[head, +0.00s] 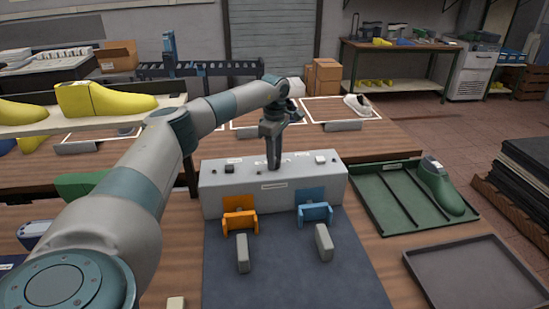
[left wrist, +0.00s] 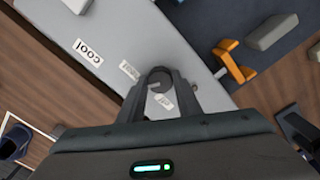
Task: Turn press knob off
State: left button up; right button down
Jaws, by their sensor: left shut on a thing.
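The press is a long grey box (head: 220,183) on the bench, with small controls and labels on its top. My left gripper (head: 275,166) points down onto the middle of that top. In the left wrist view the gripper (left wrist: 160,92) has its fingers closed around a small grey knob (left wrist: 158,86) beside small white labels. The fingers cover most of the knob, and its pointer direction cannot be made out. In the head view the gripper hides the knob. My right gripper is not in view.
An orange clamp (head: 240,222) and a blue clamp (head: 315,213) stand at the box's front, above a dark mat (head: 285,275). A green tray (head: 385,220) with a green shoe last (head: 438,187) lies right. Yellow lasts (head: 105,100) sit on a shelf at left.

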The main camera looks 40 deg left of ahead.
pick_arm(q)
jog(key=n, duration=0.3)
jog(key=shift+n, duration=0.4)
jog(key=n, duration=0.3)
jog(key=shift+n, duration=0.3)
jog(key=n, duration=0.3)
jog(key=shift+w+a+r+n, duration=0.1)
jog(key=shift+n, duration=1.8)
jog(key=o, duration=1)
jog(key=shift+o, duration=0.2)
